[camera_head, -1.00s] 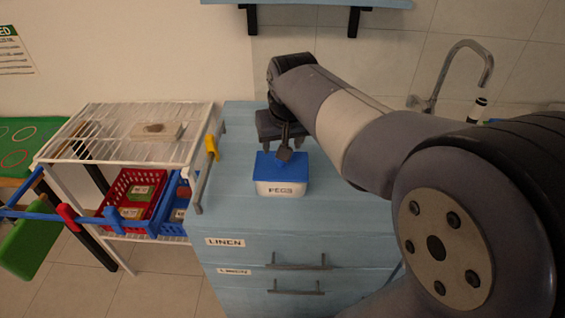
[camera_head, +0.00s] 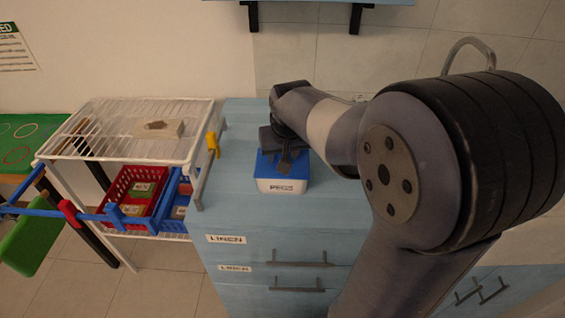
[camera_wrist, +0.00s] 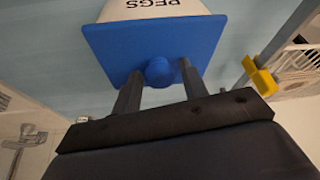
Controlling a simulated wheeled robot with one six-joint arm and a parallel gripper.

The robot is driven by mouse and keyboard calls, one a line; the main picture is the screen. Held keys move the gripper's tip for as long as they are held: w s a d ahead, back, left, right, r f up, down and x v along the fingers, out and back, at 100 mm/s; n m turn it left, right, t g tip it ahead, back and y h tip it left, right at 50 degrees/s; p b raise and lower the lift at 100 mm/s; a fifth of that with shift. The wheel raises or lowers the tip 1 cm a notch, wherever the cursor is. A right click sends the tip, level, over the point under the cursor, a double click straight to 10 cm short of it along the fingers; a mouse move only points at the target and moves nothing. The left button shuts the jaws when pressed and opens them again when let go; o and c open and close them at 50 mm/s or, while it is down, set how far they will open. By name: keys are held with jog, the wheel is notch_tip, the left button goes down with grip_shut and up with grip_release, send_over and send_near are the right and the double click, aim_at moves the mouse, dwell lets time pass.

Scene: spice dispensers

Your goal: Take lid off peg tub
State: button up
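The peg tub (camera_head: 282,186) is a white box marked PEGS with a blue lid (camera_head: 267,166), standing on the light blue cabinet top. In the wrist view the lid (camera_wrist: 205,38) appears as a blue slab on the white tub (camera_wrist: 150,9), with a round blue knob (camera_wrist: 159,71) on it. My gripper (camera_head: 285,166) is above the lid and hides part of it. In the wrist view my gripper (camera_wrist: 160,69) is open, one finger on each side of the knob, with small gaps seeming to show. The lid sits on the tub.
The cabinet top (camera_head: 238,135) around the tub is mostly clear.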

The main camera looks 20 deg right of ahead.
jog(key=c, duration=0.8)
jog(key=shift+o, duration=0.2)
jog(key=shift+r, duration=0.1)
